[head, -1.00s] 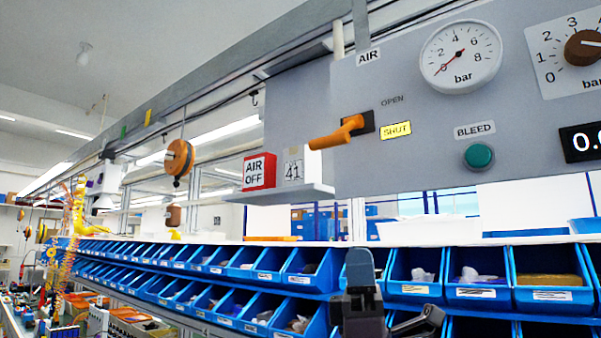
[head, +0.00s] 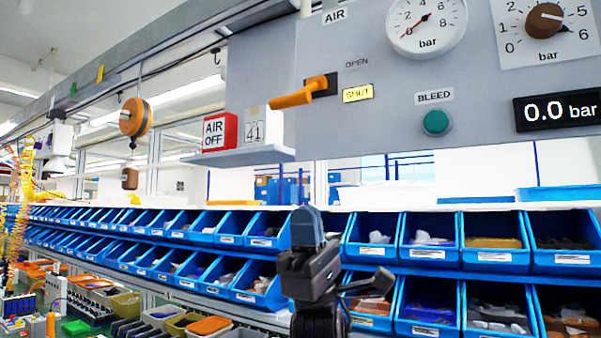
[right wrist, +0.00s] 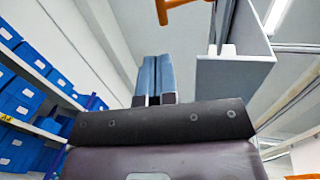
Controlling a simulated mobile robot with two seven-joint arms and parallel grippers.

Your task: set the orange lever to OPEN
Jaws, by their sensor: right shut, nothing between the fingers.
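The orange lever (head: 298,97) sticks out from a dark slot on the grey panel (head: 380,110), its handle toward the left and slightly down. The yellow SHUT label (head: 358,93) is lit beside it; the OPEN label (head: 356,64) above is dull. My right gripper (head: 306,225) points up, below the panel and well apart from the lever, in front of the blue bins. In the right wrist view its two blue fingers (right wrist: 155,78) are together and empty, and part of the lever (right wrist: 180,8) shows at the top edge. My left gripper is not in view.
A small shelf (head: 228,157) juts out left below the lever, holding a red AIR OFF block (head: 220,132) and a 41 tag (head: 254,127). A green BLEED button (head: 436,122) is to the right. A pressure gauge (head: 427,25) reads near zero. Blue bins (head: 430,240) line the racks below.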

